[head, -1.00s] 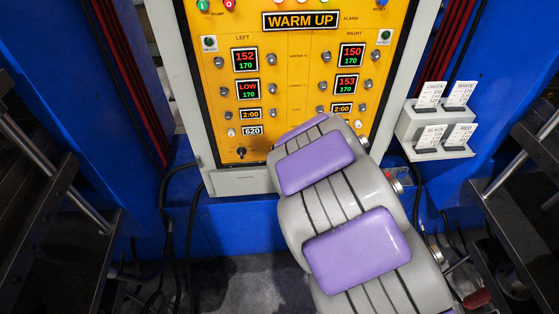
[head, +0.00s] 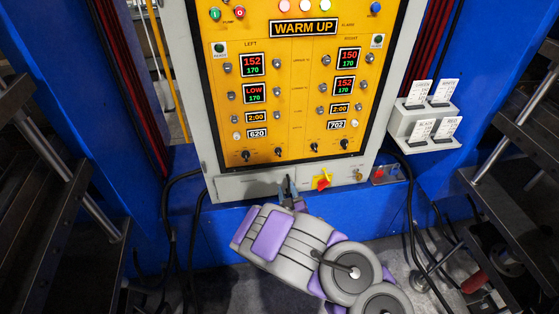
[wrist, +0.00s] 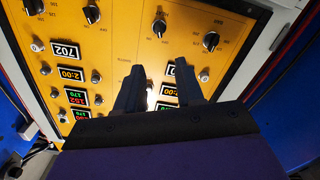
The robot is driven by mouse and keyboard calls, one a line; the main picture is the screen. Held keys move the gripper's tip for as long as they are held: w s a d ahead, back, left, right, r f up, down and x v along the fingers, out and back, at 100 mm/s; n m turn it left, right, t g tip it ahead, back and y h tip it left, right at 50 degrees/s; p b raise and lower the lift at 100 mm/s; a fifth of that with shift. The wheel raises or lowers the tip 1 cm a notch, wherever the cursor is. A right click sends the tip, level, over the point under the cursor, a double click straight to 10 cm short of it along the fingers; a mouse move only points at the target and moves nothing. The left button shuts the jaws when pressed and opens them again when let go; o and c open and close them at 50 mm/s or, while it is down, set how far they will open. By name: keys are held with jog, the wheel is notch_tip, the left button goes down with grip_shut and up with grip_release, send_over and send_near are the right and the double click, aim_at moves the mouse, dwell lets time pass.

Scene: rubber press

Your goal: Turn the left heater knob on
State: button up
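The yellow control panel (head: 300,100) faces me in the head view, with a row of small black knobs along its bottom edge.
A red-and-yellow switch (head: 321,183) is on the frame just right of my gripper. A grey card holder (head: 425,125) with several white cards is at the right. Blue press walls and dark steps flank the panel. Black cables hang below left.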

jog(key=b, duration=0.6)
send_near(279, 155)
jog(key=x, duration=0.7)
jog(key=shift+x, duration=0.85)
jog(key=shift+r, duration=0.1)
jog(key=shift+c, duration=0.2)
jog(key=shift+s+a, duration=0.1)
grip_shut()
